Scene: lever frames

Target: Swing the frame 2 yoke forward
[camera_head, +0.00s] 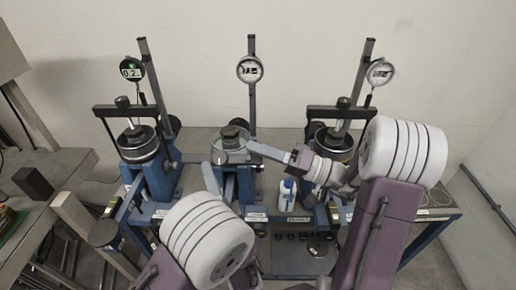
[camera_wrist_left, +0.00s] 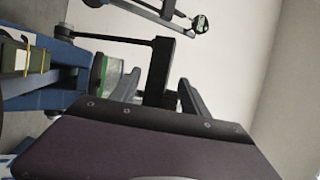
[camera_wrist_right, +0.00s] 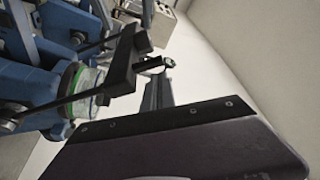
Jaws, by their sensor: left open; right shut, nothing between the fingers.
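Three blue lever frames stand in a row on the bench. The middle one, which I take as frame 2 (camera_head: 232,140), has a dark cap on a clear cell; no raised yoke is plain above it in the head view. Black yokes stand over the left frame (camera_head: 135,110) and right frame (camera_head: 340,112). My left gripper (camera_head: 212,180) is open, in front and left of the middle frame; a black yoke (camera_wrist_left: 160,65) shows beyond its fingers in the left wrist view. My right gripper (camera_head: 252,147) is shut and empty beside the middle cell. The right wrist view shows another black yoke (camera_wrist_right: 122,68).
Posts carry a digital gauge (camera_head: 131,69) at left and dials (camera_head: 250,69) at middle and right. A small white bottle (camera_head: 287,188) stands on the bench front, close to my right arm. A side table (camera_head: 30,215) is at left; a plain wall is behind.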

